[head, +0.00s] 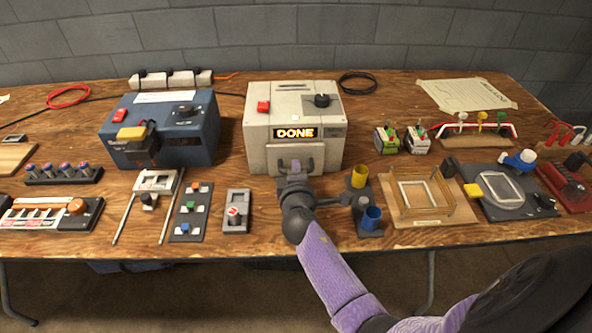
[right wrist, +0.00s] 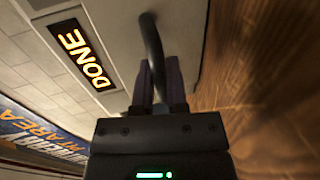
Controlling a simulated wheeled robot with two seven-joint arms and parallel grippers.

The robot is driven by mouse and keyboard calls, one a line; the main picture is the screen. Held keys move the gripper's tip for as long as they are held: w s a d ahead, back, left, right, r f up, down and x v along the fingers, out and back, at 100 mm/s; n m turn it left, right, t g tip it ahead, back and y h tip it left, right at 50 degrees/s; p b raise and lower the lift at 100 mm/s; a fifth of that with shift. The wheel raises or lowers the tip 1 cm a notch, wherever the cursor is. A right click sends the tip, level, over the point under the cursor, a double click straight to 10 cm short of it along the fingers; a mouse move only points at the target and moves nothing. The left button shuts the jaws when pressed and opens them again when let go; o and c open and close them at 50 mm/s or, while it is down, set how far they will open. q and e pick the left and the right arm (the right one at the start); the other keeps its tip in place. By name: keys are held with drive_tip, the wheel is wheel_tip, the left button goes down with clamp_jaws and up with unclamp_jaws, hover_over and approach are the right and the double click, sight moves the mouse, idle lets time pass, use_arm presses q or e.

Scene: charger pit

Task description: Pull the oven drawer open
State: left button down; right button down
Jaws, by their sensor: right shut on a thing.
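The oven (head: 296,104) is a beige box at the middle of the table, with a lit DONE display (head: 296,132), a red button and a dark knob on its sloped top. Its drawer front (head: 312,154) is on the lower front face and looks closed against the body. My right gripper (head: 294,168) is at the drawer front. In the right wrist view, its purple fingers (right wrist: 158,85) are shut on the dark curved drawer handle (right wrist: 152,40). The fingers and wrist hide part of the handle and drawer front in the head view. My left gripper is not in view.
A blue machine (head: 165,128) stands left of the oven. A small grey switch block (head: 236,211) lies left of my right wrist. Yellow and blue cups (head: 371,217) on a dark stand are close on its right. A wooden frame tray (head: 416,195) lies farther right.

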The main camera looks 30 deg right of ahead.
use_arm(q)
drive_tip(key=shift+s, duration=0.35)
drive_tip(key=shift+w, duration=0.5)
